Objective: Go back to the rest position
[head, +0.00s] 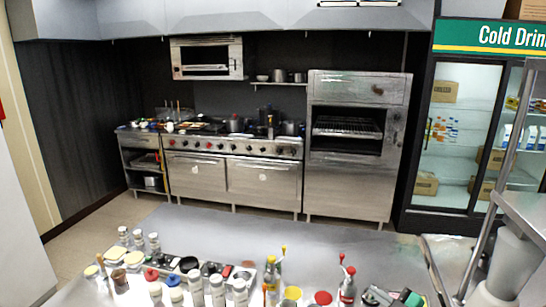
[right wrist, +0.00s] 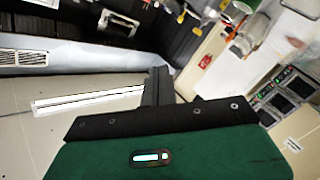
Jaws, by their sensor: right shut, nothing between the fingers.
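My right gripper (right wrist: 160,75) shows in the right wrist view, with a green body and a black bar across its front. Its dark fingers are together, with nothing between them. I cannot make out either gripper clearly in the head view. My left gripper is not seen.
A steel counter (head: 240,235) runs across the front, its near edge crowded with shakers, jars and bottles (head: 240,290). Behind stand a stove (head: 235,180), a tall oven (head: 345,190) and a drinks fridge (head: 465,140). A steel shelf frame (head: 485,225) rises at the right.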

